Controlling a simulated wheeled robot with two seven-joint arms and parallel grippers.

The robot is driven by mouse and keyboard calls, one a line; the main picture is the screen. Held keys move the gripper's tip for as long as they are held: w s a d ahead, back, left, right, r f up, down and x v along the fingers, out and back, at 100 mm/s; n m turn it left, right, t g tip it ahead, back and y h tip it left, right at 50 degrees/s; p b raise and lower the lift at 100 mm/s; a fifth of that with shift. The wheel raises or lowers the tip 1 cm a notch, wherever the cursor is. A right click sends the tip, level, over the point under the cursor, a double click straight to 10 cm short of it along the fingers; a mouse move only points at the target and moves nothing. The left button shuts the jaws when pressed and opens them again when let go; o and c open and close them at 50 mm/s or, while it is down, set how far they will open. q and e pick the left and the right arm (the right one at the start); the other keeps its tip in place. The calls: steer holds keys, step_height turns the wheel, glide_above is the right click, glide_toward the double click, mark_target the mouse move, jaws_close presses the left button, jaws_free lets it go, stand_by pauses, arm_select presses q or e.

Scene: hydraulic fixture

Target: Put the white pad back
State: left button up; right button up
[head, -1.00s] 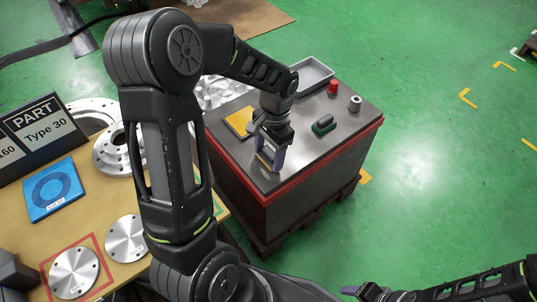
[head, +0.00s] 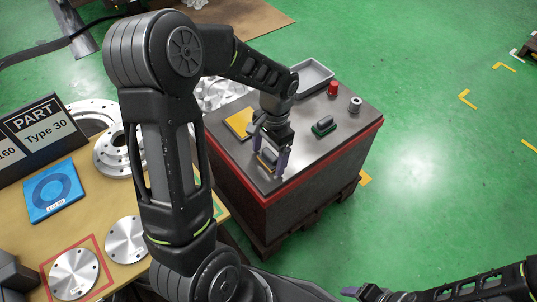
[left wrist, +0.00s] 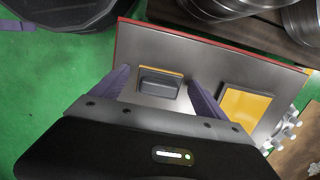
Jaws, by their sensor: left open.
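A small dark grey block (head: 269,156) with a pale and orange-yellow edge lies on the cart's metal top near its front left. It also shows in the left wrist view (left wrist: 160,83). I cannot clearly see a white face on it. My left gripper (head: 271,163) is open, its purple fingers on either side of the block with gaps visible in the left wrist view. A similar dark block with a green underside (head: 323,126) lies further right. My right gripper (head: 354,291) shows only partly at the bottom edge; its jaw state is unclear.
The red-edged cart (head: 318,158) also holds a yellow square (head: 239,123), a grey tray (head: 312,76), a red cylinder (head: 333,88) and a metal cylinder (head: 355,104). A table with metal discs and a blue box (head: 53,190) stands left. Green floor is clear at right.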

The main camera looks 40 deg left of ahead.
mark_target(272, 153)
arm_select(q)
step_height(272, 153, up, 12)
steer(key=w+p, duration=0.1)
steer(key=p, duration=0.2)
steer(key=shift+w+d, duration=0.2)
steer(key=shift+s+f, duration=0.1)
steer(key=shift+f, duration=0.05)
stand_by(0.6)
